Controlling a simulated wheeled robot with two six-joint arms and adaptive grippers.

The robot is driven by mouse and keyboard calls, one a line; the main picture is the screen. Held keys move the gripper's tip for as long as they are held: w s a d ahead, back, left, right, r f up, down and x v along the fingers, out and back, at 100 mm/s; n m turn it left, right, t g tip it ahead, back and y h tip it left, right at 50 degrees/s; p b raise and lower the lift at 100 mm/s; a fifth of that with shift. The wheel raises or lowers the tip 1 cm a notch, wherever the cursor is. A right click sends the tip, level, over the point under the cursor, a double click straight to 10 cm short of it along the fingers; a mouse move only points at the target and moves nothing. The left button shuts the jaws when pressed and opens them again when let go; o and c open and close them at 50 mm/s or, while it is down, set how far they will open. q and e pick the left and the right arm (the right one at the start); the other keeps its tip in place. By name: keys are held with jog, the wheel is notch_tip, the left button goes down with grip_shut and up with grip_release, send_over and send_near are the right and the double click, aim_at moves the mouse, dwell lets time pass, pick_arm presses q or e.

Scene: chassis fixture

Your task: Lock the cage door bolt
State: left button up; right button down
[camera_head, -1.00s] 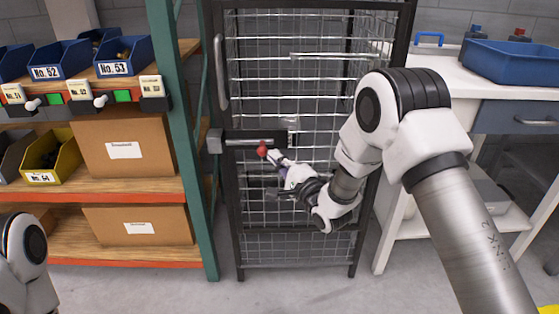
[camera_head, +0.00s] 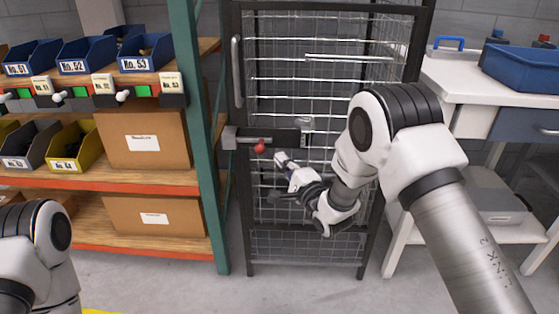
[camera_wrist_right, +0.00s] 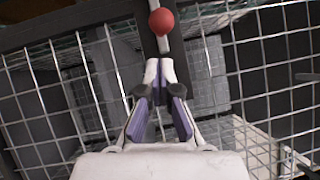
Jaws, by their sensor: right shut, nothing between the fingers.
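The cage door (camera_head: 330,100) is a black frame with wire mesh. Its bolt (camera_head: 246,140) is a metal rod on a dark plate, with a red knob (camera_head: 260,147) near the grey block (camera_head: 229,138) at the left frame. Whether the rod tip is inside the block is too small to tell. My right gripper (camera_head: 280,157) is shut and empty, just right of and below the knob, apart from it. In the right wrist view the knob (camera_wrist_right: 161,21) is beyond the closed fingertips (camera_wrist_right: 160,66). My left gripper is out of view; only my left arm shows.
A green-posted shelf (camera_head: 203,150) with bins and cardboard boxes stands at the left, close to the cage. A white bench (camera_head: 465,95) with a blue tray (camera_head: 525,65) stands at the right. The floor in front is clear.

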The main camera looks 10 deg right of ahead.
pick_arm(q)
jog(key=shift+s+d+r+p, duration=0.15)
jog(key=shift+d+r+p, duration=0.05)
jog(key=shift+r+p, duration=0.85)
pick_arm(e)
jog(key=v, duration=1)
jog(key=shift+s+d, duration=0.2)
jog(key=shift+d, duration=0.15)
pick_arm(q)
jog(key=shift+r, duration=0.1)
